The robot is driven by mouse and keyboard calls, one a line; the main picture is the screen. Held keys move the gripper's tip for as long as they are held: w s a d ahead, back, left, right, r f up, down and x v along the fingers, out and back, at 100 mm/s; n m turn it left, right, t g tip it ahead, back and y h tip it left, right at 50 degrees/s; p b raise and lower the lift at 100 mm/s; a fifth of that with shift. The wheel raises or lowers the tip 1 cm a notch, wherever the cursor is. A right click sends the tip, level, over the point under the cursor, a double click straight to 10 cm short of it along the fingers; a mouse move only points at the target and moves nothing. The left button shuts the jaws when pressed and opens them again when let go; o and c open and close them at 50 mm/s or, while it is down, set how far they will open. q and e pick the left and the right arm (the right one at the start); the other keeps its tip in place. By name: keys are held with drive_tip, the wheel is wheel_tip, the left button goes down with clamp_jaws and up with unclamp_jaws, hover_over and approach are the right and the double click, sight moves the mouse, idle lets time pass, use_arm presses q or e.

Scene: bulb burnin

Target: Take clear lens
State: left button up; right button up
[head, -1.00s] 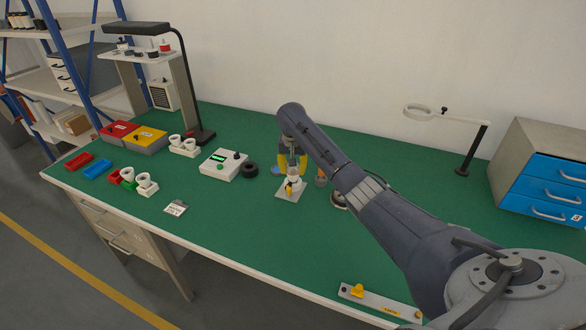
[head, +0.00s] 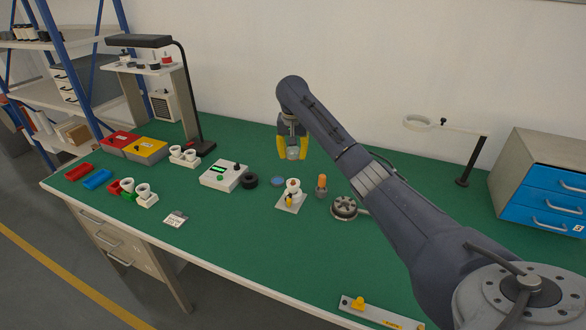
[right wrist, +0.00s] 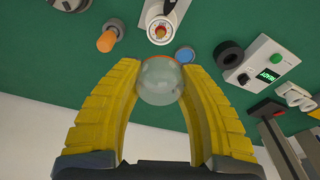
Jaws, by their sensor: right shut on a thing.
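The clear lens (head: 292,153) is a see-through dome held between the yellow fingers of my right gripper (head: 291,155), above the green bench. In the right wrist view the lens (right wrist: 159,82) sits between the curved fingertips of the gripper (right wrist: 160,80), with an orange rim at its far side. Below stands a white socket fixture (head: 291,198) on a small plate, with a yellow lever and an orange-red spot in its open top. It also shows in the right wrist view (right wrist: 160,20). My left gripper is not in view.
A blue disc (head: 277,181), an orange-topped grey piece (head: 321,185) and a round grey holder (head: 344,207) lie around the fixture. A tester box (head: 222,176) and black ring (head: 250,182) are left. A magnifier stand (head: 463,160) rises right. The front middle is clear.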

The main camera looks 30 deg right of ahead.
sight(293, 149)
wheel_tip(293, 149, up, 13)
idle(1.1)
drive_tip(key=shift+f, duration=0.2)
